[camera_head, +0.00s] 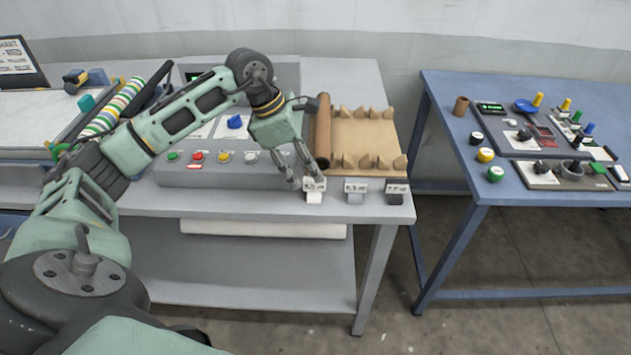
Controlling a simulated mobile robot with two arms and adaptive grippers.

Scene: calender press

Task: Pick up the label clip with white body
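The label clip with white body (314,197) sits at the front edge of the grey table, below the wooden rack, with a printed tag on top. To its right are a label clip with grey body (355,197) and one with dark body (395,198). My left gripper (307,172) reaches down just above and behind the white clip. Its fingers are spread apart, one left of the clip and one near its upper right. Whether a finger touches the clip cannot be told. My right gripper is out of view.
A wooden rack (362,132) with a brown roller (323,130) stands right behind the clips. A grey control box (225,172) with coloured buttons is to the left. A blue table (530,90) with knobs stands apart at right.

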